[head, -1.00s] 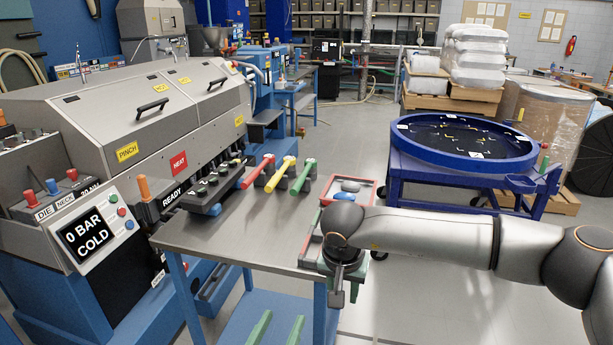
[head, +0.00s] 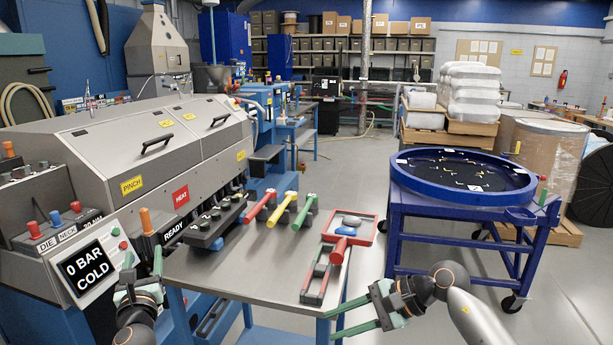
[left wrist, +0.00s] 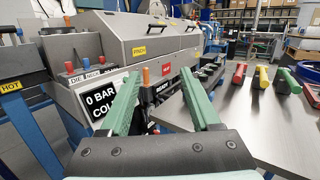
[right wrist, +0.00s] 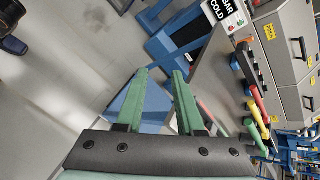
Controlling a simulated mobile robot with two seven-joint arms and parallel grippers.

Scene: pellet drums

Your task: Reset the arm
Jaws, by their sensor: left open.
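My left gripper (head: 142,264) is at the lower left of the head view, in front of the machine's control panel. Its green fingers are apart and empty, as the left wrist view (left wrist: 158,76) also shows. My right gripper (head: 330,325) is by the table's front right corner, fingers pointing left. It is apart from the things on the table. In the right wrist view (right wrist: 161,72) its green fingers are spread, with nothing held between them.
The grey table (head: 245,270) carries red (head: 258,207), yellow (head: 281,209) and green (head: 305,212) handled tools and a red-rimmed tray (head: 365,237). The machine (head: 120,160), its panel reading "0 BAR COLD" (head: 83,268), stands left.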

